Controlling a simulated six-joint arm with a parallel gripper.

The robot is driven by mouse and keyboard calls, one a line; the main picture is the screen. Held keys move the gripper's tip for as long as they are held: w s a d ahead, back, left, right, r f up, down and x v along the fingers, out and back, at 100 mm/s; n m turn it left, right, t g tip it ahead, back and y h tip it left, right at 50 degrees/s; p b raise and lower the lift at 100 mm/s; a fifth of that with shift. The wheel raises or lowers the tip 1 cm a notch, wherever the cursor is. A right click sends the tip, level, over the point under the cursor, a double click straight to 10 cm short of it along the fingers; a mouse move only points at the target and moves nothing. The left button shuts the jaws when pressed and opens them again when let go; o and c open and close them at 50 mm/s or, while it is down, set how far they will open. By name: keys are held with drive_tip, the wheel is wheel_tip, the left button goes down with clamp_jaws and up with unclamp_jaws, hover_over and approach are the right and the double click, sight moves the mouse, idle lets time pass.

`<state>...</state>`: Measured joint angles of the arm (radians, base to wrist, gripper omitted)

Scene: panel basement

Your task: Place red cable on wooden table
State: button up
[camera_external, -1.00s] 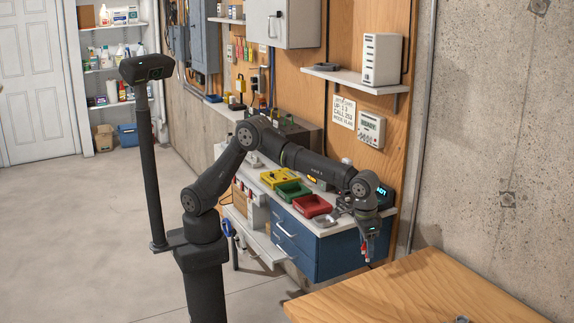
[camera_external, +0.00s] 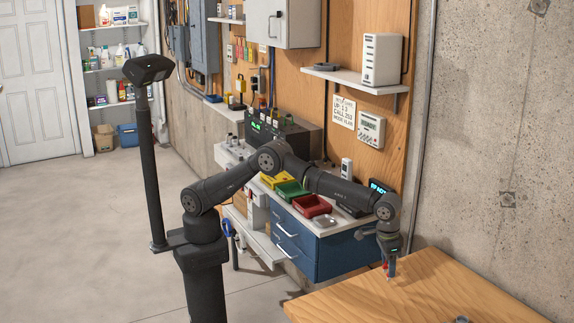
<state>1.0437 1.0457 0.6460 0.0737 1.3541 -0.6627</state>
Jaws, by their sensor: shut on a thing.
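My gripper (camera_external: 390,269) is at the right of the view, pointing down, just over the far left edge of the wooden table (camera_external: 420,295). It is shut on a small red thing, the red cable (camera_external: 385,267), at its fingertips. The cable is tiny in this view, and its full shape is hidden by the fingers. I cannot tell whether its lower end touches the table top.
A small grey object (camera_external: 462,319) lies at the table's front edge; the table top is otherwise bare. Left of the table stands a blue drawer cabinet (camera_external: 325,250) with yellow, green and red bins (camera_external: 311,206). The concrete wall (camera_external: 495,150) is behind.

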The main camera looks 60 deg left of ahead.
drive_tip(key=shift+f, duration=2)
drive_tip(key=shift+f, duration=0.1)
drive_tip(key=o, duration=1)
drive_tip(key=shift+c, duration=0.2)
wheel_tip(320, 180, up, 12)
drive_tip(key=s, duration=0.1)
drive_tip(key=shift+a, duration=0.3)
drive_tip(key=shift+s, duration=0.1)
